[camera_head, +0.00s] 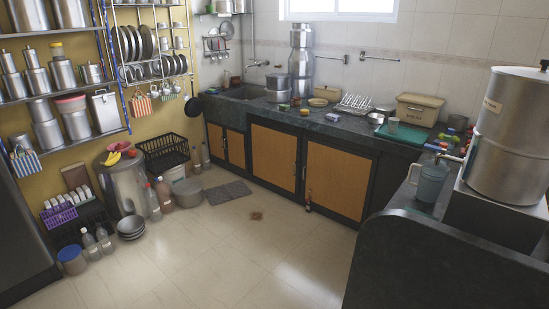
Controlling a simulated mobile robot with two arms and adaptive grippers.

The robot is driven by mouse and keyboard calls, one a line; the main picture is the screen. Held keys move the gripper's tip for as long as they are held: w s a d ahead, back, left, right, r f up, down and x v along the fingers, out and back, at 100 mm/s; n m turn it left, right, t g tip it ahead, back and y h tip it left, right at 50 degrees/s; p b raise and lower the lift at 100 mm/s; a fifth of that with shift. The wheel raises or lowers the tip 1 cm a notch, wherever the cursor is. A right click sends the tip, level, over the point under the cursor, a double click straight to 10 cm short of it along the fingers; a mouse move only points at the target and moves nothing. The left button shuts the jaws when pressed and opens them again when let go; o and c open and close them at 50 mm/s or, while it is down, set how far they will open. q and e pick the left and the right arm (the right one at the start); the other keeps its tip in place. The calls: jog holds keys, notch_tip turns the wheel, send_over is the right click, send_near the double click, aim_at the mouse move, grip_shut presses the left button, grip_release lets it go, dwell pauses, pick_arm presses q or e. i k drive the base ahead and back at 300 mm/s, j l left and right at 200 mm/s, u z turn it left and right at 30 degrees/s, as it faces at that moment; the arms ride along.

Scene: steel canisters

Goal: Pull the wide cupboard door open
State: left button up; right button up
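Under the dark counter are several orange-brown cupboard doors in dark frames, and all look shut. Two are wide: the middle door (273,157) and the right door (337,180). I cannot tell which one the task means. A narrower pair of doors (226,145) is at the left, under the sink. Small dark handles show near the middle door's right edge and the right door's left edge. Neither of my grippers is in view.
A small bottle (308,200) stands on the floor before the right door. The tiled floor (235,240) is otherwise mostly clear, with a grey mat (228,192) at the left. A dark counter (440,260) with a steel drum (507,135) fills the lower right.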

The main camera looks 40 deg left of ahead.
aim_at(276, 152)
jog(key=i+j+u, duration=1.15)
jog(key=i, duration=0.15)
jog(key=i+u, duration=0.35)
jog(key=i+j, duration=0.1)
jog(key=i, duration=1.65)
